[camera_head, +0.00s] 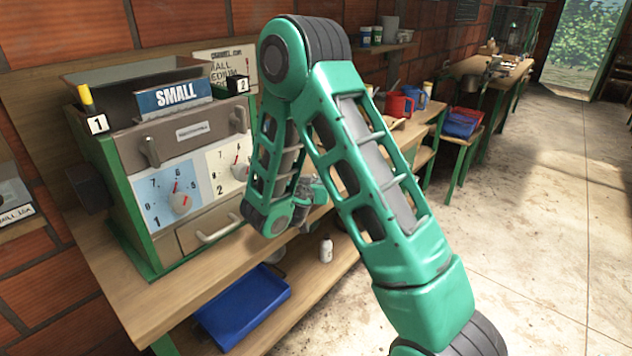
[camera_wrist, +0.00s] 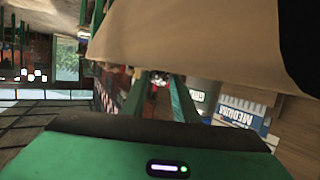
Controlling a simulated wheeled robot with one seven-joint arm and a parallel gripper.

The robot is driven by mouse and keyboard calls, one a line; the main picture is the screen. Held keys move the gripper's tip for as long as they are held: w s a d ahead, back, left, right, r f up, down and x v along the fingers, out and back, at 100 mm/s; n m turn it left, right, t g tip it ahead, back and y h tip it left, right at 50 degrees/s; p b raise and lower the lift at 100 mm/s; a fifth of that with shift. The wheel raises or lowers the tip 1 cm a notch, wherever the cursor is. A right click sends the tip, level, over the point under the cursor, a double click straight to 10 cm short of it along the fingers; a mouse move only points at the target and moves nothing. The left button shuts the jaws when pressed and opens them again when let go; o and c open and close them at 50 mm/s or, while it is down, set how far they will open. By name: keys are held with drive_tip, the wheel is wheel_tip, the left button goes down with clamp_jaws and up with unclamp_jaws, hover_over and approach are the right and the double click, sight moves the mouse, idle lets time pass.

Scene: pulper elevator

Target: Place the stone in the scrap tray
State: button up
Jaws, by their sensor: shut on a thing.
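My gripper (camera_wrist: 160,88) shows in the wrist view as two green fingers with a small dark and pale thing (camera_wrist: 158,78) at their tips. This looks like the stone, though it is too small to make out well. In the head view my gripper (camera_head: 312,188) is partly hidden behind my arm, in front of the machine's right side, above the bench edge. A blue tray (camera_head: 243,306) lies low at the front, below the bench top, and looks empty. No label shows on it, so I cannot tell whether it is the scrap tray.
The green machine (camera_head: 128,218) with a "SMALL" sign (camera_head: 173,97) and two dials stands on the wooden bench (camera_head: 140,300). A white bottle (camera_head: 326,250) stands on the lower shelf. Red and blue jugs (camera_head: 398,106) and a blue crate (camera_head: 460,122) are farther back. The floor at right is clear.

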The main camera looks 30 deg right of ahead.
drive_tip(key=shift+f, duration=0.1)
drive_tip(key=o, duration=1.1)
drive_tip(key=shift+c, duration=0.2)
